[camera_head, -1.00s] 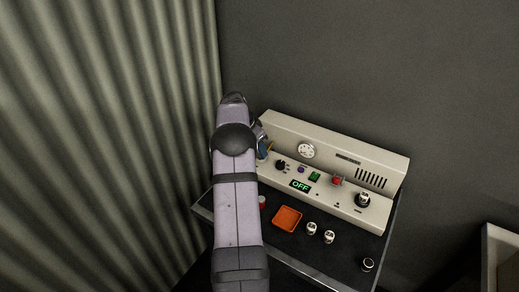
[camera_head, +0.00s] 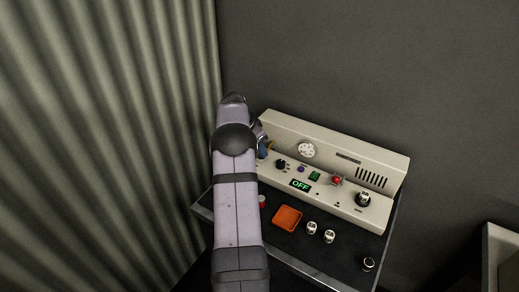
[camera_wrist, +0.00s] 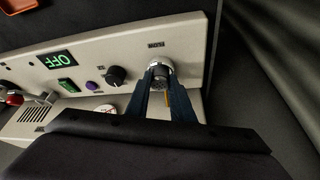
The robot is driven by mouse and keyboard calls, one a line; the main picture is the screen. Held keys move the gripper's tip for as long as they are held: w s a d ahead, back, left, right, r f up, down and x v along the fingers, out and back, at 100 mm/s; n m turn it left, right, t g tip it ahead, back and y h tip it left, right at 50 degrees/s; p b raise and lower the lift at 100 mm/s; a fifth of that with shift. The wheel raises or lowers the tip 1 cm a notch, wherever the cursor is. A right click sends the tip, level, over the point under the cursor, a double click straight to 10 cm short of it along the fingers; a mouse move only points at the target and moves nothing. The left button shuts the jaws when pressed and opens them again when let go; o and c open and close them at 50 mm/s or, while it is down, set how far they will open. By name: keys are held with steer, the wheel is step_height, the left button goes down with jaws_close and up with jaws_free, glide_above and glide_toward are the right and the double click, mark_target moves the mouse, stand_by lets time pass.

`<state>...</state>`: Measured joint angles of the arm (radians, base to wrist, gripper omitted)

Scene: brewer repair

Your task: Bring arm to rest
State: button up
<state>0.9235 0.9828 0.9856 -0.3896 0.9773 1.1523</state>
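My arm (camera_head: 236,210) reaches up the picture in the head view to the left end of a cream control panel. My gripper (camera_wrist: 160,75) shows in the wrist view with two dark blue fingers, one on each side of a silver-rimmed knob (camera_wrist: 160,83) on the panel face. The fingertips are close to the knob's sides; whether they press on it is not clear. In the head view only a bit of blue finger shows beside the arm, and the arm hides that knob.
The cream panel (camera_head: 330,150) carries a green OFF display (camera_head: 300,186), a gauge (camera_head: 306,150), a red button (camera_head: 337,180) and knobs. An orange tray (camera_head: 287,218) and several small parts lie on the dark table. A corrugated wall (camera_head: 100,140) stands close on the left.

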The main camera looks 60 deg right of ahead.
steer(key=o, duration=0.8)
steer(key=shift+o, duration=0.2)
steer(key=shift+r, duration=0.15)
steer(key=shift+r+p, duration=2.6)
steer(key=shift+r, duration=1.4)
steer(key=w+a+r+n+t+y, duration=0.1)
steer(key=w+a+n, duration=0.25)
steer(key=a, duration=0.65)
steer(key=w+a+n+b, duration=0.15)
steer(key=a+n, duration=0.25)
steer(key=a, duration=0.6)
steer(key=w+a+r+n+t+y, duration=0.1)
steer(key=w+a+n, duration=0.25)
steer(key=a, duration=0.65)
steer(key=s+a+f+n+y, duration=0.1)
steer(key=s+a+f+n, duration=0.1)
steer(key=s+a+n, duration=0.3)
steer(key=s+a+f+n+y, duration=0.1)
steer(key=s+a+n, duration=0.4)
steer(key=s+a, duration=0.7)
steer(key=a+f, duration=0.1)
steer(key=a, duration=0.5)
steer(key=shift+a+f+n+g, duration=0.3)
steer(key=shift+a+n, duration=0.1)
